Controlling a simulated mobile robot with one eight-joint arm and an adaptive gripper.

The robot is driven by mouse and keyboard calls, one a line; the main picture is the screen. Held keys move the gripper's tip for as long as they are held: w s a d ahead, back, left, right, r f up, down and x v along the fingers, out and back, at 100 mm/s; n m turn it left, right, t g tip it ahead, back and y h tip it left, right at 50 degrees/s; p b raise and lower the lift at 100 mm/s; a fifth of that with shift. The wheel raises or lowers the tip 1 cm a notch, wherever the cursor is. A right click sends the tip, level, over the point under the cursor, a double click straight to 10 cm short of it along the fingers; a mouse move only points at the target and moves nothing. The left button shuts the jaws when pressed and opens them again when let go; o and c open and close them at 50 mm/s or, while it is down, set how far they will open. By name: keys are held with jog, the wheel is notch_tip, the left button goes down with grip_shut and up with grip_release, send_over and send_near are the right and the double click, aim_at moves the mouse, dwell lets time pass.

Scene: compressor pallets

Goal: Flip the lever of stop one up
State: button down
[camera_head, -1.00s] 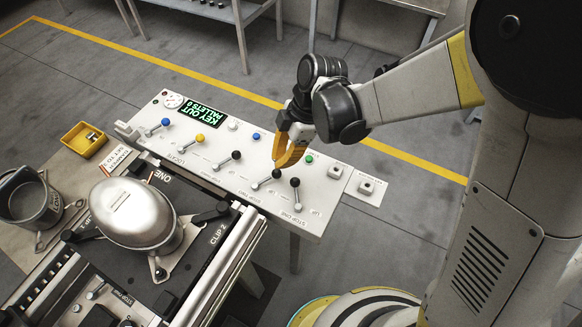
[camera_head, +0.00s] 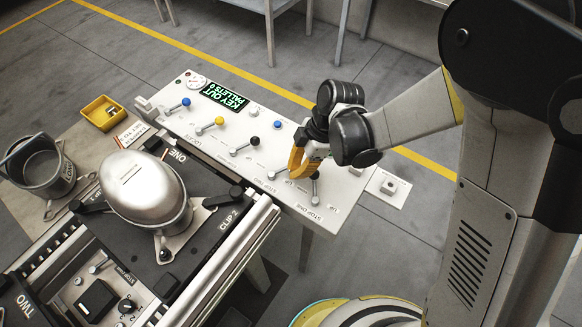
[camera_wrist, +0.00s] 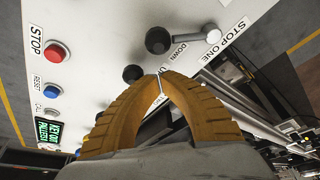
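The light-grey panel (camera_head: 232,125) carries a row of levers. The stop one lever (camera_head: 315,192) is at its near right end, beside the printed STOP ONE. In the wrist view its black knob (camera_wrist: 158,40) and silver base (camera_wrist: 210,33) show plainly, the knob lying away from the STOP ONE label (camera_wrist: 228,38). A second black knob (camera_wrist: 132,74), of the neighbouring lever, is just beyond my fingertips. My gripper (camera_head: 296,172), with orange fingers (camera_wrist: 161,82), is low over the panel between these two levers.
A red STOP button (camera_wrist: 56,52) and a blue RESET button (camera_wrist: 53,91) are on the panel. A pallet with a silver compressor (camera_head: 143,190) stands left of it, next to a rail. A yellow bin (camera_head: 103,113) is at the far left.

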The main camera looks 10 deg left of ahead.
jog(key=shift+w+d+f, duration=0.1)
jog(key=shift+w+d, duration=0.1)
jog(key=shift+d, duration=0.25)
jog(key=shift+w+d+f, duration=0.1)
jog(key=shift+w+d, duration=0.05)
jog(key=shift+d, duration=0.25)
jog(key=shift+r, duration=0.1)
